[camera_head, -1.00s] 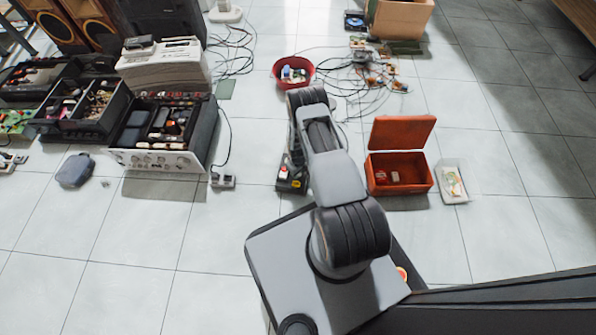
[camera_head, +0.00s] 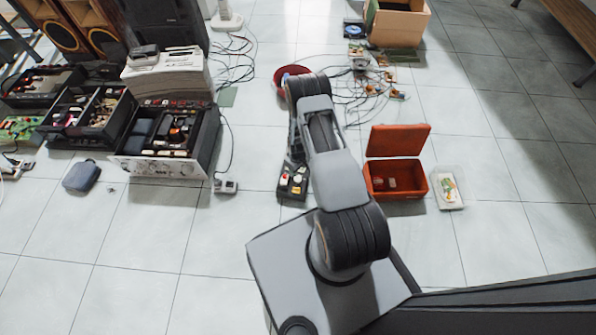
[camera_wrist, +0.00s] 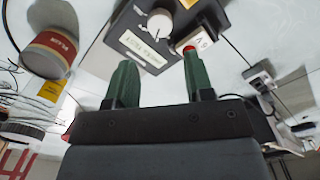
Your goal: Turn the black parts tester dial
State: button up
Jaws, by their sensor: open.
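The black parts tester (camera_head: 292,183) lies on the tiled floor in front of me, beside my forearm. In the wrist view it is a dark box (camera_wrist: 208,18) at the top, with a pale label (camera_wrist: 145,50) seen upside down and a round white dial (camera_wrist: 160,23) bearing a dark pointer line. A red button and a white square tag sit by the right fingertip. My gripper (camera_wrist: 157,55) is open, its two green fingers apart and pointing toward the tester. The dial is beyond the fingertips; contact is not visible.
A red open box (camera_head: 397,190) and a white tray (camera_head: 447,188) stand to the right. A red bowl (camera_head: 291,70) and tangled cables lie behind. Open hifi units (camera_head: 165,145) and a power socket (camera_head: 226,186) are at the left. The near-left floor is clear.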

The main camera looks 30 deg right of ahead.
jog(key=shift+r+p, duration=0.65)
jog(key=shift+r, duration=1.6)
